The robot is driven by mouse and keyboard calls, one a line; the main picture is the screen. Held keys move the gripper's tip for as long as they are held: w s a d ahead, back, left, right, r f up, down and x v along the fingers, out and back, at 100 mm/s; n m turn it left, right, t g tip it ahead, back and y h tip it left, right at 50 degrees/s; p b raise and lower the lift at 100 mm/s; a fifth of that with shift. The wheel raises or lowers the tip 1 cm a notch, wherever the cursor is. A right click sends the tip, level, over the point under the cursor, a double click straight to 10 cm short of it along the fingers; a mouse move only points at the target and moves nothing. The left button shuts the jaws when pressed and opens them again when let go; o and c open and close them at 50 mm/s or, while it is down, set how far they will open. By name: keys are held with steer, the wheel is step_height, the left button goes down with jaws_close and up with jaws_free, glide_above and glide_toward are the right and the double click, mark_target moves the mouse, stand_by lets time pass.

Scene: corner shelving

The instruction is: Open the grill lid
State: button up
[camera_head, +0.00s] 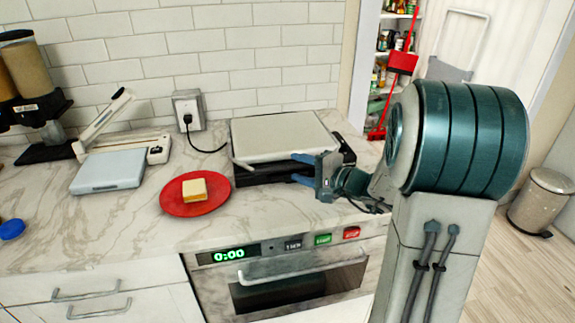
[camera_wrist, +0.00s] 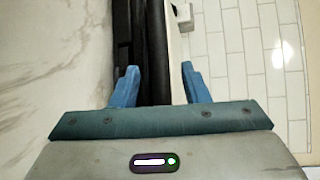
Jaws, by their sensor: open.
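The grill (camera_head: 285,150) stands on the counter against the tiled wall, with a pale flat lid (camera_head: 283,135) lying shut on a black base (camera_head: 265,174). A light handle (camera_head: 240,163) shows at the lid's front left corner. My gripper (camera_head: 298,168) is open and empty at the front of the grill, its blue fingers pointing left along the front edge. In the wrist view, the open blue fingers (camera_wrist: 157,85) stand on either side of the dark grill front (camera_wrist: 152,50). I cannot tell whether they touch it. My arm hides the grill's front right part.
A red plate (camera_head: 175,205) with a yellow-topped sandwich (camera_head: 194,188) lies left of the grill. A wall outlet (camera_head: 189,110) with a black cord is behind. A white slicer-like device (camera_head: 110,170) stands farther left. An oven (camera_head: 285,285) is below the counter.

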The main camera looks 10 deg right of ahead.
steer(key=shift+x, duration=1.25)
